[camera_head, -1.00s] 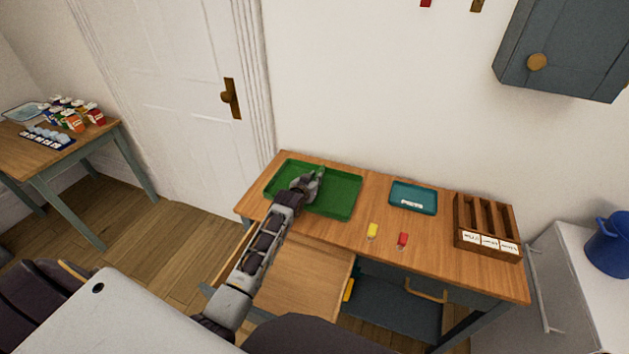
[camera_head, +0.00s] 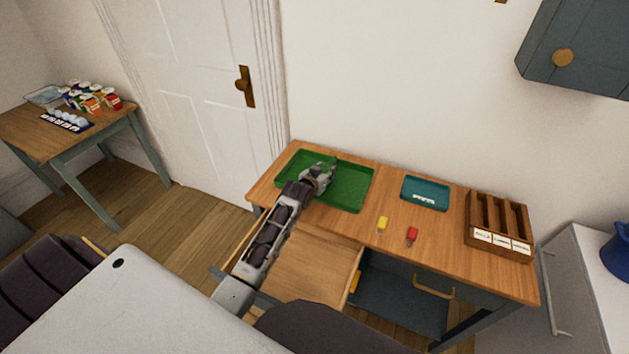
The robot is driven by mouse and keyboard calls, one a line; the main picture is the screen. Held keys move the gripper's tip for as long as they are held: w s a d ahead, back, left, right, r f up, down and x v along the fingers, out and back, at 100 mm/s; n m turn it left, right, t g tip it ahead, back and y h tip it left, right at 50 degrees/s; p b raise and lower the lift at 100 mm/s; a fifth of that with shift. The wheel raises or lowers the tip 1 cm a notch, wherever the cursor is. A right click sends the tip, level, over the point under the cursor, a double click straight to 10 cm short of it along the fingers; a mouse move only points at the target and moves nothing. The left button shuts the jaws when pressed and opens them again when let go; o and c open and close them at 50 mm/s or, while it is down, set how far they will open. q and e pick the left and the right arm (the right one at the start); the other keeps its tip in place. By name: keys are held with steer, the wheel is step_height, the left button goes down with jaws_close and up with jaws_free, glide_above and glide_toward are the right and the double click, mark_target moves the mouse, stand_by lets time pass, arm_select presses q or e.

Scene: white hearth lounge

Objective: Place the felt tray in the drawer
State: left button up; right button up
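The green felt tray (camera_head: 350,194) lies flat on the left part of the wooden desk top. My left gripper (camera_head: 331,170) is over the middle of this tray, with its fingers apart and nothing seen between them. I cannot tell whether it touches the tray floor. The drawer (camera_head: 310,268) is pulled out below the desk's left front, and its visible inside is bare wood. My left arm crosses in front of the drawer and hides its left part. My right gripper is out of view.
A teal tray (camera_head: 425,194), a yellow tag (camera_head: 382,223), a red tag (camera_head: 411,235) and a wooden slotted organizer (camera_head: 499,225) are on the desk. A side table (camera_head: 48,137) with small cartons stands at the left. A grey cabinet (camera_head: 585,45) hangs at the upper right.

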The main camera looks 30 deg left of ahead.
arm_select(q)
steer(key=shift+v, duration=0.85)
steer(key=v, duration=0.4)
steer(key=shift+v, duration=1.8)
steer(key=shift+s+r, duration=0.1)
steer(key=shift+s, duration=0.2)
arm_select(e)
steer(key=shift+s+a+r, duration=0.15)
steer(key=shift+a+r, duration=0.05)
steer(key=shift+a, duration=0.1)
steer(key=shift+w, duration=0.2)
